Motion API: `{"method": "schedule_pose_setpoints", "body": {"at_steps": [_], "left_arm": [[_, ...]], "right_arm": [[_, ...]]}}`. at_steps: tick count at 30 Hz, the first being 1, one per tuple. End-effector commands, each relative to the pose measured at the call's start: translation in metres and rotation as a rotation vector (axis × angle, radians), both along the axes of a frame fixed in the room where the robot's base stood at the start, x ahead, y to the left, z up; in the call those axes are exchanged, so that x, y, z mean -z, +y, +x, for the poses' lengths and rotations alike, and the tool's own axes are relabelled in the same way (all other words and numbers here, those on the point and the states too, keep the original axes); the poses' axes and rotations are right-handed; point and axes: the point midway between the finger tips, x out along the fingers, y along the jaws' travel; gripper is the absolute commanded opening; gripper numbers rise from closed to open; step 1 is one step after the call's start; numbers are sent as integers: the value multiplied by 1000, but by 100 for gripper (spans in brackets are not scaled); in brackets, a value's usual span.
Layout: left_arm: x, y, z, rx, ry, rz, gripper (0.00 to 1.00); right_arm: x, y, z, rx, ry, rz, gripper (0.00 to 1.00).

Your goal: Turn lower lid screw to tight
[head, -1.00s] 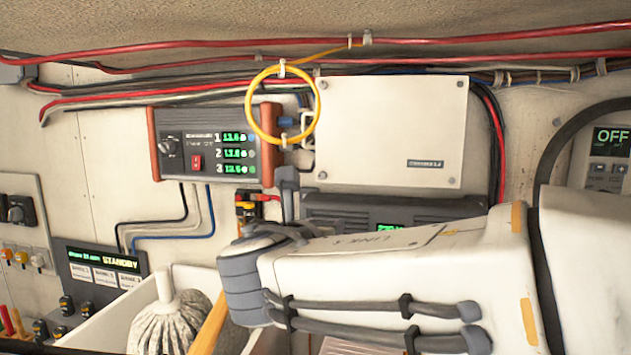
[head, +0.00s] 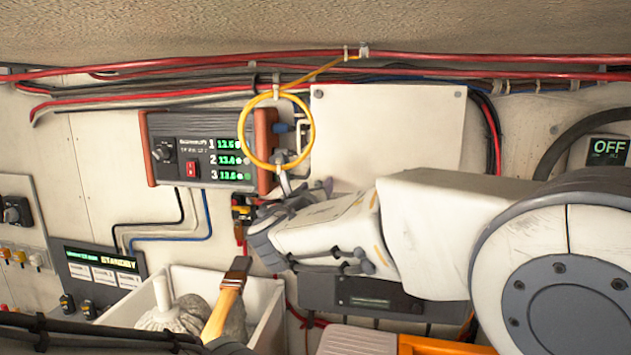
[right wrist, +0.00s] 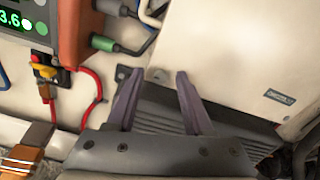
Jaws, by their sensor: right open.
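The white lid (head: 400,130) of a box on the wall fills the upper middle of the head view, and its corner screws include an upper left one (head: 319,93). My right arm hides its lower edge there. In the right wrist view the lid (right wrist: 235,50) shows at the upper right, with a lower left corner screw (right wrist: 160,75) between and just beyond my fingertips. My right gripper (right wrist: 155,78) is open and empty, its two fingers pointing at the lid's lower left corner. In the head view the right gripper (head: 284,184) is partly seen beside that corner. Contact cannot be told.
A yellow cable loop (head: 310,120) hangs left of the lid. A panel with green digits (head: 205,150) is on its left, with a red-wired connector (right wrist: 45,75) below. A dark unit (head: 360,296) lies under my arm. A white bin (head: 265,300) holds a wooden-handled tool (head: 225,305).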

Motion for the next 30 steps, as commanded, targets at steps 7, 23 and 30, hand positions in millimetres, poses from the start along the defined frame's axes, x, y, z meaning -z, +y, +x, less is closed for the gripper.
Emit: {"method": "schedule_pose_setpoints", "body": {"at_steps": [7, 23, 30], "left_arm": [[0, 0, 0, 0, 0, 0, 56], [10, 0, 0, 0, 0, 0, 56], [40, 0, 0, -2, 0, 0, 56]], "right_arm": [[1, -1, 1, 0, 0, 0, 52], [3, -1, 0, 1, -8, 36, 0], [7, -1, 0, 0, -36, 169, 0]]}}
